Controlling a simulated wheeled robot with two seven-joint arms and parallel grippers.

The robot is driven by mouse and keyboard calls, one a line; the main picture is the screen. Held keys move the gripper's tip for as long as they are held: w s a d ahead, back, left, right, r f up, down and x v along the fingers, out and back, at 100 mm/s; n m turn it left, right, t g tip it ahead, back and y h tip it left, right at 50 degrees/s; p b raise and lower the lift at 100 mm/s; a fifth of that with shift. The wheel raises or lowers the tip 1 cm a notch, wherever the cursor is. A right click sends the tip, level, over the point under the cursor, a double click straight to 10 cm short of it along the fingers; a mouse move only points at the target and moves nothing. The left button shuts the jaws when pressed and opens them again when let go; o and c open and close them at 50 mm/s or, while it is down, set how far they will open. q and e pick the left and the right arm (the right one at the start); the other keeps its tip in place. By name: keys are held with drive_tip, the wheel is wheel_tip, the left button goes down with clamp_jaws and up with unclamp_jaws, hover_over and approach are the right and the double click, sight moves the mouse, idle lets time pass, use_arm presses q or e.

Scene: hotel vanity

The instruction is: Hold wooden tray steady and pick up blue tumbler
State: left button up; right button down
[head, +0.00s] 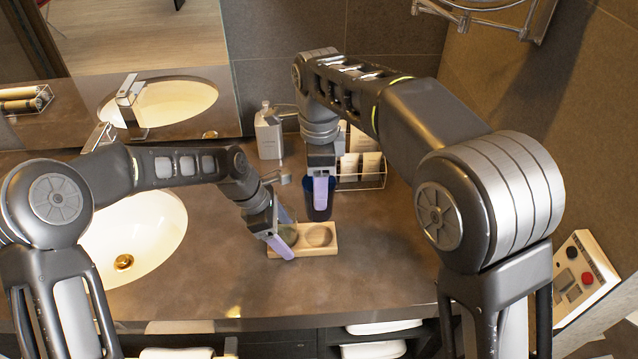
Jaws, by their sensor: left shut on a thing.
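The wooden tray (328,249) lies on the counter and has round recesses; the right one looks empty. My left gripper (283,229) is shut on the tray's left end, with one pale finger in front of it and the other behind. The dark blue tumbler (329,203) is upright just behind the tray's right recess in the head view. My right gripper (320,190) points down at the tumbler, one pale finger in front of its wall. The other finger is hidden, so I cannot tell whether it grips. Whether the tumbler is raised is unclear.
A sink (160,235) is at the left. A grey bottle (269,135) and a wire rack (374,180) with pale packets stand at the back. The counter right of the tray is clear. A box with buttons (585,275) is at the far right.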

use_arm(q)
drive_tip(key=o, duration=1.6)
drive_tip(key=shift+c, duration=0.2)
drive_tip(key=v, duration=1.2)
